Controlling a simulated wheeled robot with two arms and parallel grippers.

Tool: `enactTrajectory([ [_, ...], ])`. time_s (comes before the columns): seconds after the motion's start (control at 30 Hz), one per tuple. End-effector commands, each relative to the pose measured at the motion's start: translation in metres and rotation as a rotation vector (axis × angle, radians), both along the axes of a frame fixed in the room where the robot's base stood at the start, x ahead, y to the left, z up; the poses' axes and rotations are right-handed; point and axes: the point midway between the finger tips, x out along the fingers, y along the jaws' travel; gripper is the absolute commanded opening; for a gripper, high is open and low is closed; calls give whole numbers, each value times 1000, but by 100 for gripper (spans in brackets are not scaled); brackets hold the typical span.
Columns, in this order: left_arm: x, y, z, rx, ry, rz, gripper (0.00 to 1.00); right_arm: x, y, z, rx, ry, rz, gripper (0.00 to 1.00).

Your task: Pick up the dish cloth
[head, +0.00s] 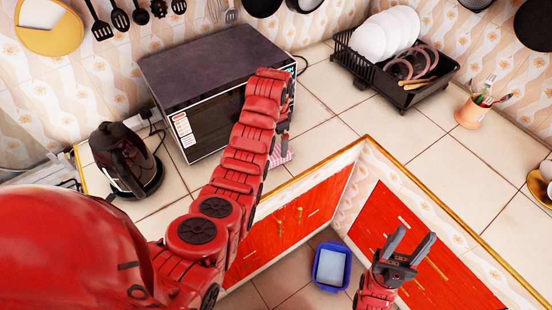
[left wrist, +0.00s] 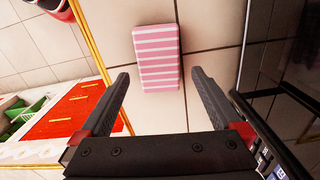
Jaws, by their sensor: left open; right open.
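The dish cloth (left wrist: 156,50) is pink with white stripes and lies flat on the tiled counter in the left wrist view. In the head view only part of the dish cloth (head: 281,156) shows beside my left arm, in front of the microwave. My left gripper (left wrist: 160,76) is open and empty, its fingertips on either side of the cloth's near end in the picture. I cannot tell how far above the cloth it is. In the head view my left gripper (head: 284,122) is partly hidden by its arm. My right gripper (head: 411,246) is open and empty, in front of the red cabinets.
A microwave (head: 205,80) stands directly behind the cloth, close to my left gripper. A black kettle (head: 126,160) stands at the left. A dish rack (head: 395,75) with plates is at the back right. The counter's yellow edge (head: 440,200) runs in front. A blue basin (head: 331,267) is on the floor.

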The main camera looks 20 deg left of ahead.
Motion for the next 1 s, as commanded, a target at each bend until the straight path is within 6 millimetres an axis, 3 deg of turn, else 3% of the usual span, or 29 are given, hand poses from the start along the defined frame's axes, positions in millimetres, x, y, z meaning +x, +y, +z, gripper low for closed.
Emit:
enactTrajectory([
  [0.17,-3,1,-8,1,4,0,100,0,0,15,0,0,0,50],
  [0.3,-8,1,-28,0,9,1,100,0,0,35,0,0,0,50],
  [0.5,-5,1,-48,0,3,1,100,0,0,36,0,0,0,50],
  [0.83,-4,2,-54,1,-2,0,100,0,0,36,0,0,0,50],
  [1.0,-4,2,-54,1,-2,0,71,0,0,36,0,0,0,50],
])
